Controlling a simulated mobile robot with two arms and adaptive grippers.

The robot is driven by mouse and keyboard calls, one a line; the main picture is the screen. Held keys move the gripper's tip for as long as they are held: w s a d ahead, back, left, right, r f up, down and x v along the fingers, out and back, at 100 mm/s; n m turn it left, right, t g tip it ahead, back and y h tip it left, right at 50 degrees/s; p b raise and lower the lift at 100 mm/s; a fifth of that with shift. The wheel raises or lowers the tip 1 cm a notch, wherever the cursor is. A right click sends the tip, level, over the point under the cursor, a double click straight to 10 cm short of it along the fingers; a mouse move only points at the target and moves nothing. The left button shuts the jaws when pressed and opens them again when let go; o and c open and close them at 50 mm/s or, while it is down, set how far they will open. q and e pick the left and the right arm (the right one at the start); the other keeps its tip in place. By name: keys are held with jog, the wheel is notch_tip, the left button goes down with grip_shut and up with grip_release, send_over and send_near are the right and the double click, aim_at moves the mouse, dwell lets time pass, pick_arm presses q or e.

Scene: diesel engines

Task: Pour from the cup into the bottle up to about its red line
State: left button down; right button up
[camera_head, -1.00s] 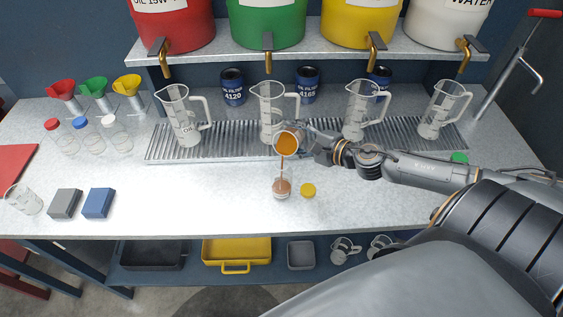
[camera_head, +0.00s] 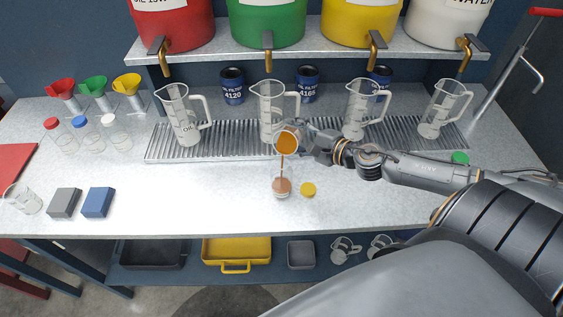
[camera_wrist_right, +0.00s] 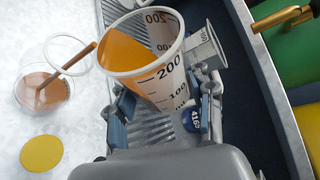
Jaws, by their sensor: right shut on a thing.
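My right gripper (camera_head: 308,137) is shut on a clear measuring cup (camera_head: 287,142) with black marks, tilted, holding orange-brown liquid. In the right wrist view the cup (camera_wrist_right: 165,65) fills the middle between the fingers (camera_wrist_right: 160,100). A thin brown stream falls from its lip into the bottle (camera_head: 282,187), which stands open on the bench below. In the right wrist view the bottle (camera_wrist_right: 42,90) holds brown liquid. Its red line cannot be made out. A yellow cap (camera_head: 308,190) lies on the bench just right of the bottle. My left gripper is out of view.
Several clear jugs (camera_head: 182,120) stand on the grooved drain tray (camera_head: 225,140) behind. Capped bottles (camera_head: 90,133), funnels (camera_head: 95,90), and grey and blue blocks (camera_head: 97,203) are at left. The bench front between the blue block and the bottle is clear.

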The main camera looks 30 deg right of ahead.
jog(key=shift+r+n, duration=0.25)
jog(key=shift+n, duration=0.15)
dwell(0.8)
jog(key=shift+s+a+r+n+t+h+b, duration=0.25)
jog(key=shift+a+r+n+t+h+b, duration=0.1)
jog(key=shift+r+n+t+b, duration=0.25)
dwell(1.9)
